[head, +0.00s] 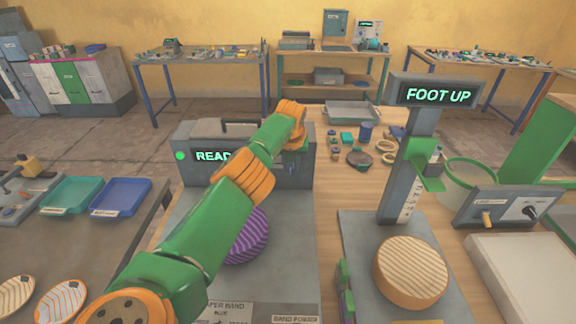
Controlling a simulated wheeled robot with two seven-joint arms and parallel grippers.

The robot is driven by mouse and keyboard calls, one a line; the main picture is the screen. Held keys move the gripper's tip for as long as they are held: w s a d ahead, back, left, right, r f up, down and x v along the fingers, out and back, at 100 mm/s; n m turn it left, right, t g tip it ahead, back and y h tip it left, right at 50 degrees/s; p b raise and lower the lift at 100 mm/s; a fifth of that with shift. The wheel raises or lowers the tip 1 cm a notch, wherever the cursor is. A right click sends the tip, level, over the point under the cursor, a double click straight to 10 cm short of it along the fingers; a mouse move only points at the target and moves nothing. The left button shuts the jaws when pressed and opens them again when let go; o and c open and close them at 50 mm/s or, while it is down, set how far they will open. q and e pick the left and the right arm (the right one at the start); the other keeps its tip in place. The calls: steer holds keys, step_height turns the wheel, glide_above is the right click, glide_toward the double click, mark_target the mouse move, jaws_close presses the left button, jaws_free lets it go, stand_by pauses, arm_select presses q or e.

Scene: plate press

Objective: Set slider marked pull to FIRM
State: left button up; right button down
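No label reading "pull" or "FIRM" is legible, so I cannot tell which part is the slider. A grey machine (196,170) with a lit display, partly hidden and showing "READ", stands in the middle. My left arm crosses in front of it. My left gripper (297,158) is at the machine's right front, pointing down; its fingers are too small and dark to tell open from shut, or whether they touch anything. My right gripper is not in view.
A purple striped disc (247,238) lies partly behind my arm. A press post (400,170) reads "FOOT UP", with a tan striped disc (410,272) at its foot. A control box (508,209) with a lever and knob stands right. Small parts and a grey tray (352,113) lie behind.

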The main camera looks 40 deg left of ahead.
arm_select(q)
steer(key=shift+o, duration=1.2)
steer(key=shift+w, duration=0.15)
steer(key=shift+r, duration=0.3)
steer(key=shift+s+d+r, duration=0.2)
steer(key=shift+d+r, duration=0.05)
steer(key=shift+r, duration=0.4)
steer(key=b+v, duration=0.1)
steer(key=v, duration=0.4)
steer(key=shift+d+b, duration=0.2)
steer(key=shift+b, duration=0.15)
